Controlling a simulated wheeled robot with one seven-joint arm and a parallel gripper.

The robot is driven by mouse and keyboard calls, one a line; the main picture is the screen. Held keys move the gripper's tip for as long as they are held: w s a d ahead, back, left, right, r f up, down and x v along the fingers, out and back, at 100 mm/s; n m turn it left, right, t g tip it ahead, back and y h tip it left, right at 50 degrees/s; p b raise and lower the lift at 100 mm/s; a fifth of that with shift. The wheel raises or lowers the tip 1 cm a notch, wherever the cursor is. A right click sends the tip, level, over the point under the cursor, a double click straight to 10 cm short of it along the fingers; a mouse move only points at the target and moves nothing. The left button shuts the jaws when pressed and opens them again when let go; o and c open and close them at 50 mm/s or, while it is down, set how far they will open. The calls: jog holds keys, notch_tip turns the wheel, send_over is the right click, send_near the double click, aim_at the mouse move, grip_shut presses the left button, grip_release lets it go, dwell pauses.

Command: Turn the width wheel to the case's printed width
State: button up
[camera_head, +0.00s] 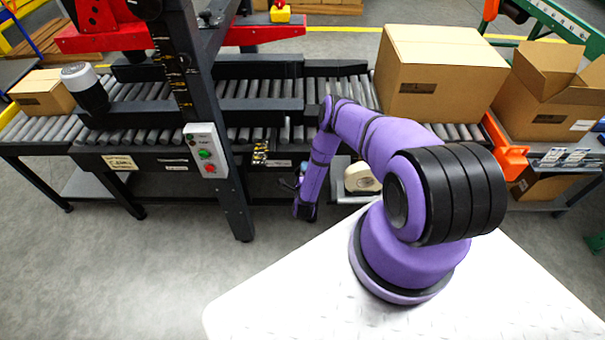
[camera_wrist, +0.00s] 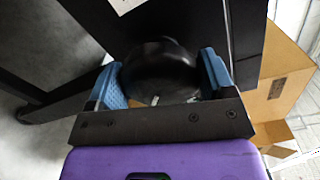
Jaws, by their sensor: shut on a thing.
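My gripper (camera_wrist: 162,84) is shut on a round black wheel (camera_wrist: 160,62) in the wrist view, with a blue finger pad on each side of it. I take this black wheel to be the width wheel; its turn angle cannot be read. In the head view my gripper (camera_head: 299,186) is low at the front of the conveyor, and the wheel is not clearly visible there. A large closed brown case (camera_head: 440,72) sits on the rollers to the right of the gripper. Its dark printed label (camera_head: 418,88) is too small to read.
A dark post (camera_head: 214,120) carries a control box (camera_head: 206,150) with green and red buttons. A smaller box (camera_head: 42,92) is at left, an open carton (camera_head: 550,90) at right. Grey floor in front is clear.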

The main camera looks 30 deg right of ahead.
jog(key=m, duration=0.6)
jog(key=shift+s, duration=0.1)
jog(key=m, duration=0.6)
jog(key=shift+m, duration=0.4)
dwell(0.3)
jog(key=o, duration=0.9)
jog(key=shift+s, duration=0.1)
